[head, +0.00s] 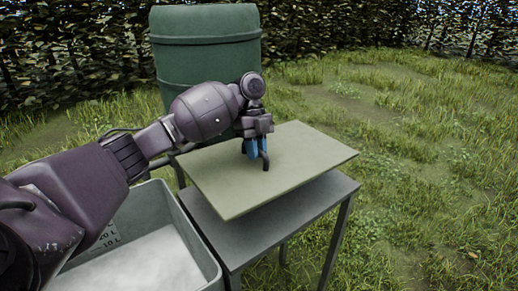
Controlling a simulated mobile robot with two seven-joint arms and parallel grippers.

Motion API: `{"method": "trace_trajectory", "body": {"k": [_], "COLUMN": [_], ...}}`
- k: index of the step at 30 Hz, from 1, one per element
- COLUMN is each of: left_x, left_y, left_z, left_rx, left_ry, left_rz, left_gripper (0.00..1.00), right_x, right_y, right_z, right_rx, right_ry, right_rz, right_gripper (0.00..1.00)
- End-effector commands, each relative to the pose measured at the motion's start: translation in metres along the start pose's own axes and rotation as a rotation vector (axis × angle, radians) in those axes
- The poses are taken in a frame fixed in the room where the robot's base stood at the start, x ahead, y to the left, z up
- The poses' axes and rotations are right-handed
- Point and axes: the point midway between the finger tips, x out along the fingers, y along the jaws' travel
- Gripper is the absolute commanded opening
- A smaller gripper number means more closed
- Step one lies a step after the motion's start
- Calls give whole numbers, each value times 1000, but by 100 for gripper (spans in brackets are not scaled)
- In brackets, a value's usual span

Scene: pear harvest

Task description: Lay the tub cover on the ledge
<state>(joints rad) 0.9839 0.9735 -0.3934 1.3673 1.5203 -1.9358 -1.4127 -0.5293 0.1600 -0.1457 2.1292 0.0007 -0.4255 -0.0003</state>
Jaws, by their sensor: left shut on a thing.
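The tub cover (289,174) is a flat, pale green board in the middle of the view. My left gripper (257,156), with blue fingers, is over the middle of the cover and shut on it, seemingly at a small dark handle mostly hidden by the fingers. The ledge (318,198) is a grey, table-like top on thin legs directly below the cover. The cover hangs over it with a gap visible along the right side, and hides much of it. My right gripper is out of view.
A grey tub (197,247) with litre marks stands open at the lower left, beside the ledge, with pale contents. A large green barrel (207,50) stands behind. Grass lies open to the right, and a hedge (350,22) runs along the back.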

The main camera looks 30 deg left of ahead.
Motion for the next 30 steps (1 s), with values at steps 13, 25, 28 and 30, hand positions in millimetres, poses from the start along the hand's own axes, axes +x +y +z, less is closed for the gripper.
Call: {"method": "trace_trajectory", "body": {"k": [13,25,28,30], "left_x": [41,74,80,84], "left_y": [-7,-12,-13,-14], "left_z": [17,31,33,35], "left_rx": [-3,-4,-3,-2], "left_ry": [2,1,1,1], "left_rz": [2,3,1,1], "left_gripper": [0,0,0,0], "right_x": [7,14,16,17], "right_y": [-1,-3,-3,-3], "right_z": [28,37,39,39], "right_rx": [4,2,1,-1], "right_ry": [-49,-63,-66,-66], "right_rz": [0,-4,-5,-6], "right_gripper": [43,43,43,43]}}
